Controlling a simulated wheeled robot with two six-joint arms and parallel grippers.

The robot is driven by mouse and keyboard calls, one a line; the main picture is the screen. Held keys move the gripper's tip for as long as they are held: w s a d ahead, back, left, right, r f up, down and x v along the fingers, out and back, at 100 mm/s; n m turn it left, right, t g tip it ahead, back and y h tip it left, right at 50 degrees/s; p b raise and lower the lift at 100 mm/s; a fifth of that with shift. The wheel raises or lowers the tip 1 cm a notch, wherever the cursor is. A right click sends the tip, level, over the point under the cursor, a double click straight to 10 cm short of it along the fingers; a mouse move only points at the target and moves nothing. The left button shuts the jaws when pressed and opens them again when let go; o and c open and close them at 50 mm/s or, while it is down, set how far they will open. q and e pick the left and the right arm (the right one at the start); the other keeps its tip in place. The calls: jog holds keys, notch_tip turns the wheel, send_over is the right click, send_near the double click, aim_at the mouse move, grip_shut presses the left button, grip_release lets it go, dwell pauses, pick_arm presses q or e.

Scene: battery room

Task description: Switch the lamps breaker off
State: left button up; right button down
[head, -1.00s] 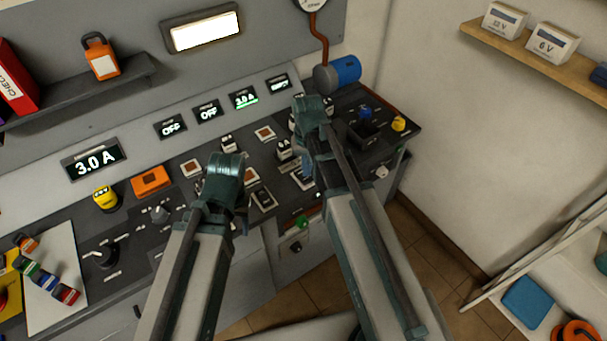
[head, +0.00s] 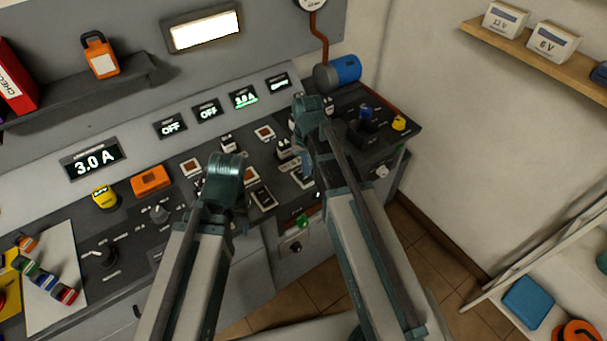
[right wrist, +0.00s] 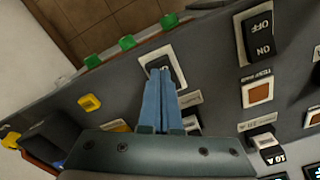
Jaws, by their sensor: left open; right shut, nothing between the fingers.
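The sloped control panel (head: 130,235) carries several rocker switches. In the right wrist view my right gripper (right wrist: 161,80) is shut and empty, its blue fingertips at a white-framed rocker switch (right wrist: 157,62). They partly cover that rocker, and I cannot tell whether they touch it. Its label is too small to read, so I cannot confirm it as the lamps breaker. A larger black rocker (right wrist: 258,37) marked OFF and ON stands to its right. In the head view my right gripper (head: 308,108) hides part of the panel. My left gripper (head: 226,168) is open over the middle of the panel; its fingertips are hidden.
Displays on the upright face read 3.0 A (head: 93,162), OFF (head: 171,127), OFF (head: 208,111) and 3.0 A (head: 244,98). Green parts (right wrist: 127,42) line the panel edge. A yellow button (head: 104,199) and an orange block (head: 150,180) stand left of my left gripper.

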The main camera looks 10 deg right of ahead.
jog(key=shift+f+b, duration=0.75)
jog(key=shift+r, duration=0.1)
dwell(0.3)
notch_tip(320, 180, up, 7)
jog(key=p, duration=0.7)
jog(key=s+a+n+h, duration=0.1)
jog(key=s+a+n, duration=0.4)
jog(key=s+a, duration=0.5)
jog(key=s, duration=0.4)
jog(key=shift+s+a+n, duration=0.15)
jog(key=shift+a+n, duration=0.1)
jog(key=shift+n, duration=0.15)
